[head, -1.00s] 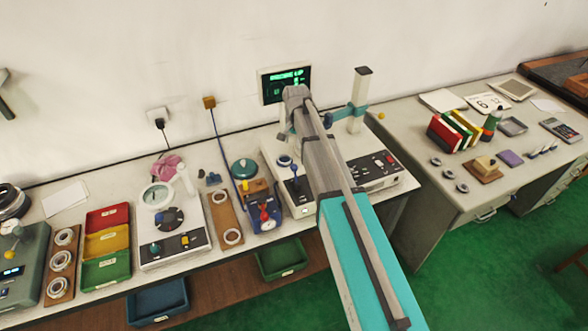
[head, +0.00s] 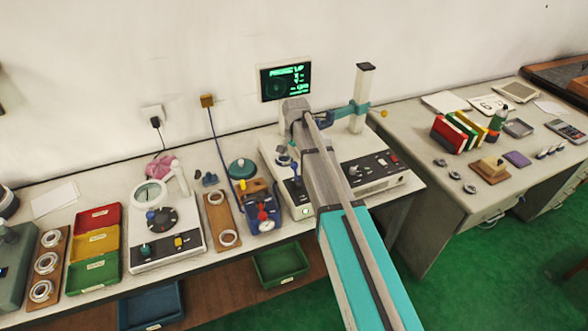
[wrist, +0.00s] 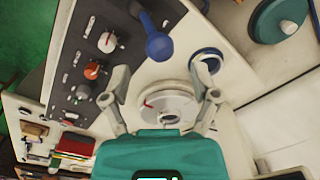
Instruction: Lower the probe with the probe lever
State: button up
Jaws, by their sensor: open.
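The blue ball-ended lever (wrist: 158,45), which I take as the probe lever, stands beside the dark knob panel in the wrist view. It also shows in the head view (head: 296,170), just left of my arm. My gripper (wrist: 162,72) is open, its fingers apart, with the lever's ball near the gap beyond the fingertips; I see no contact. A pale round turntable (wrist: 168,105) lies below between the fingers. In the head view the white column (head: 362,95) carries a teal bracket (head: 350,109). The probe itself is hidden behind my arm.
A blue-rimmed ring (wrist: 205,60) sits close to the right finger. Knobs line the panel (wrist: 100,60) on the left. A green-lit screen (head: 285,82) stands behind; its small text is hard to read. A teal round lid (head: 242,169) and blue fixture (head: 263,217) stand left.

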aim_at(294, 164)
jog(key=shift+f+b, duration=1.95)
jog(key=shift+f, duration=0.3)
grip_shut()
